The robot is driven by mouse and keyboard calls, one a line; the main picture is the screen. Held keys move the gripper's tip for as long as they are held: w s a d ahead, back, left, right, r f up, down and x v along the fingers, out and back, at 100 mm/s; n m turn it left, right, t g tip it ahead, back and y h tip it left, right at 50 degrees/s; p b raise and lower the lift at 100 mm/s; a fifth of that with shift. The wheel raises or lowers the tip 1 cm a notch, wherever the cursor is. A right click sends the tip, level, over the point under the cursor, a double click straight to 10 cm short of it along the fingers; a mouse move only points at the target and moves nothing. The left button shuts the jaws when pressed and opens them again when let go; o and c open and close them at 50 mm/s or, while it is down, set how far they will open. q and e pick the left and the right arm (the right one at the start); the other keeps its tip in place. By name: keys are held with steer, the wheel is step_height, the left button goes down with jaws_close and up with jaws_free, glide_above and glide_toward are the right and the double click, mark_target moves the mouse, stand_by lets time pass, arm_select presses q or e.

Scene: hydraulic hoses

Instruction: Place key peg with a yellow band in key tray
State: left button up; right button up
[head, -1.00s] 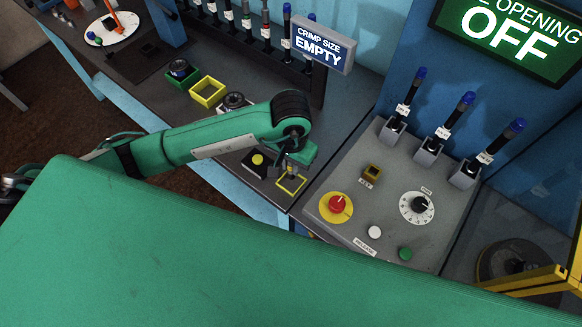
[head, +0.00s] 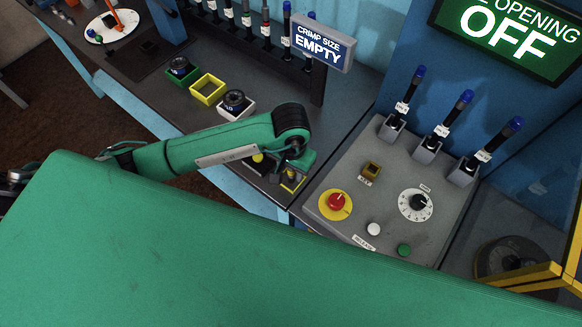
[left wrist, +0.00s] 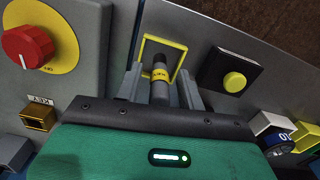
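The key peg (left wrist: 160,88) is dark with a yellow band marked KEY. In the left wrist view it stands between the fingers of my left gripper (left wrist: 160,84), with a gap on each side. The fingers look open around it. The peg's far end is within the yellow square frame of the key tray (left wrist: 146,50); how deep it sits is hard to tell. In the head view my left gripper (head: 287,174) is low at the tray (head: 292,187) and partly hides peg and tray. My right gripper is not in view.
A dark block with a yellow button (left wrist: 234,82) sits beside the tray. The grey control panel (head: 330,225) has a red knob (head: 337,202), a dial (head: 417,204) and a brass KEY socket (head: 371,171). Green, yellow and white boxes stand further back.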

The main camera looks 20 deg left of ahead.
arm_select(q)
steer(key=shift+r, duration=0.3)
step_height(320, 180, up, 10)
steer(key=b, duration=0.4)
steer(key=shift+r, duration=0.9)
